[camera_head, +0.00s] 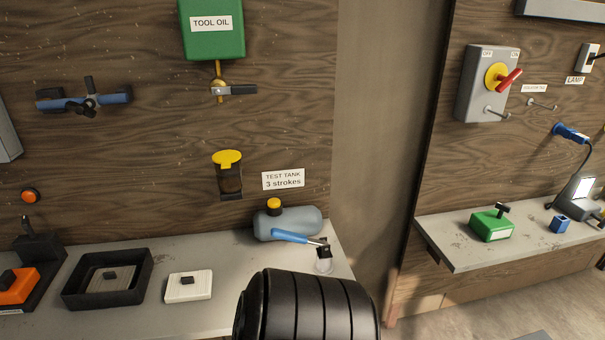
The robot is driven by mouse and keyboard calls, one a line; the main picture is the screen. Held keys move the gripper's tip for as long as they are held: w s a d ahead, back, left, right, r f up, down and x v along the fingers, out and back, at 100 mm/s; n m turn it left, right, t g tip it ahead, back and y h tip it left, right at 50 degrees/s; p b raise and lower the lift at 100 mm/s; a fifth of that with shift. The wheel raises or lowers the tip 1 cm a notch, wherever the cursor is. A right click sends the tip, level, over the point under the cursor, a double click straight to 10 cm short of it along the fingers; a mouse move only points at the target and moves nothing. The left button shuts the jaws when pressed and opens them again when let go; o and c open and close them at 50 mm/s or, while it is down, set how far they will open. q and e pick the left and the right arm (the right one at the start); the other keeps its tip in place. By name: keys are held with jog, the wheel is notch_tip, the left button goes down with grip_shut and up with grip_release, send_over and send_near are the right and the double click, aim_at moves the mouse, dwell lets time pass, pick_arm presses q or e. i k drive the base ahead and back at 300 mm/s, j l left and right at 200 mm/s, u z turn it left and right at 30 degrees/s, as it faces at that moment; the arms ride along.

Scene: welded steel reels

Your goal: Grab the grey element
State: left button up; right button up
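A black square tray (72,293) stands on the left bench. In it lies a flat grey-brown ribbed element (92,284) with a small black knob on top. To its right, on the bench, lies a similar off-white ribbed block (188,291), also with a black knob. I cannot tell for certain which one is the grey element; the one in the tray looks greyer. Neither of my grippers shows in the view. A large black ribbed cylinder, probably part of my arm, covers the bench's front edge right of the white block.
A grey-blue tank (290,222) with a blue lever (290,236) stands at the bench's back right. An orange block (18,288) sits left of the tray. A green box (491,225) stands on the right bench (458,254). A gap separates the benches.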

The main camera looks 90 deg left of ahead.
aim_at(111, 279)
jog(key=u, duration=4.1)
jog(key=k+l+z, duration=0.2)
jog(key=l, duration=0.3)
jog(key=i, duration=0.1)
